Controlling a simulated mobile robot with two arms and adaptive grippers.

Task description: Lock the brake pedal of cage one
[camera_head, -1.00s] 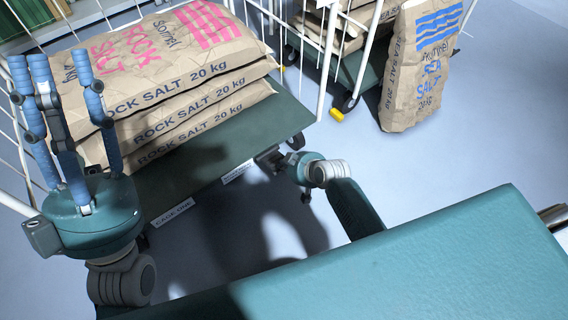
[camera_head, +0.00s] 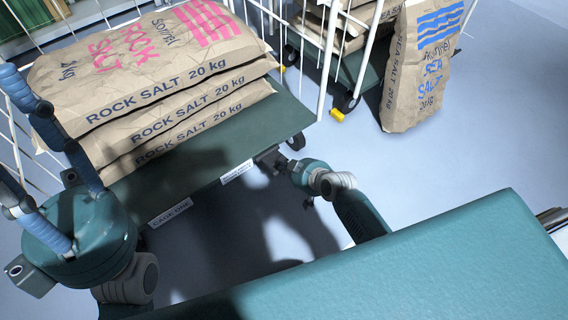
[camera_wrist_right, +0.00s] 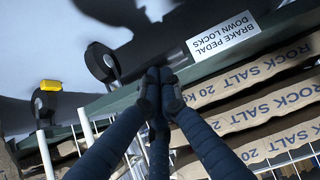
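Cage one is a wheeled cage with a green base (camera_head: 205,160) and a "CAGE ONE" label (camera_head: 170,213) on its front edge. A white label (camera_head: 237,173) on that edge reads "BRAKE PEDAL DOWN LOCKS" in the right wrist view (camera_wrist_right: 222,36). My right gripper (camera_head: 266,157) is low at this edge, right of that label and close to a black caster (camera_head: 296,141). In the right wrist view its fingertips (camera_wrist_right: 160,82) meet, with nothing visible between them. I cannot make out cage one's pedal. My left gripper (camera_head: 12,130) has spread fingers, partly out of frame, beside the stacked bags.
Rock salt bags (camera_head: 165,85) lie stacked on cage one. Another cage stands behind, with a yellow piece (camera_head: 337,114) by its caster. A sea salt bag (camera_head: 415,70) stands upright beside it. Floor (camera_head: 500,130) at the right is clear. My teal body fills the bottom right.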

